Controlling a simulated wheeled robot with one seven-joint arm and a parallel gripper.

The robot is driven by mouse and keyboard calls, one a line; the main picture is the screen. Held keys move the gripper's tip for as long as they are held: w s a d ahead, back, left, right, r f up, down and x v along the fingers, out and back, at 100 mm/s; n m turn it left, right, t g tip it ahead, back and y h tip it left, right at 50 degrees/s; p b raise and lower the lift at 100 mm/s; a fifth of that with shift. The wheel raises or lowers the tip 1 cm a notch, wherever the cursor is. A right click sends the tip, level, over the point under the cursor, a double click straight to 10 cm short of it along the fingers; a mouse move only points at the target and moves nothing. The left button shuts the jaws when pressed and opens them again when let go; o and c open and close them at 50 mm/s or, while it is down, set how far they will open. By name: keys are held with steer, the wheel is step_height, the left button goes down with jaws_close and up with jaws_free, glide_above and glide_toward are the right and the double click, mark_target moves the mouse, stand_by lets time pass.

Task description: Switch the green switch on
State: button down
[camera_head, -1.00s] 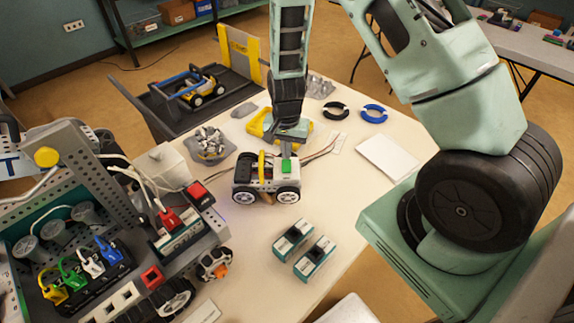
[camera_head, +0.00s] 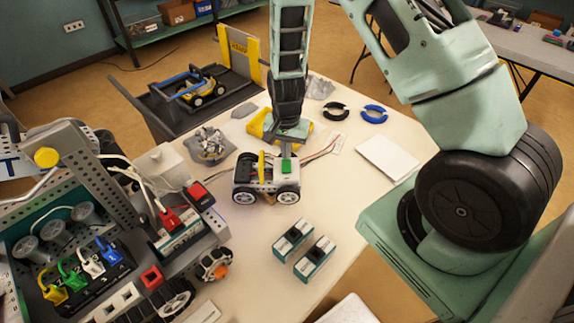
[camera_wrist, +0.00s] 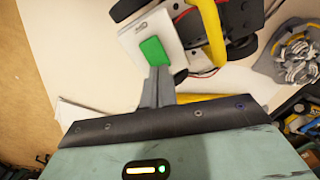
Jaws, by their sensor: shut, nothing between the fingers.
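The green switch (camera_head: 286,167) sits on top of a small white wheeled vehicle (camera_head: 243,178) with a yellow bar, on the table. In the wrist view the green switch (camera_wrist: 153,51) is a green rocker on a white plate. My gripper (camera_head: 286,153) is shut and empty, pointing down, with its fingertips right at the edge of the switch. In the wrist view my gripper's grey fingers (camera_wrist: 158,75) end against or just above the green rocker's near edge; I cannot tell if they touch. Which way the rocker is tilted is too small to tell.
A large grey robot model with a red switch (camera_head: 196,190) and coloured plugs stands at the left. Two small boxes (camera_head: 314,260) lie in front. A bowl of parts (camera_head: 209,146), black and blue rings (camera_head: 373,114) and a white pad (camera_head: 388,158) lie around. Bare table lies right of the vehicle.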

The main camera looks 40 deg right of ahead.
mark_target(286, 162)
steer(key=shift+f+b, duration=0.7)
steer(key=shift+f, duration=0.25)
stand_by(1.0)
steer(key=shift+r, duration=0.1)
steer(key=shift+r+p, duration=3)
steer(key=shift+r, duration=0.5)
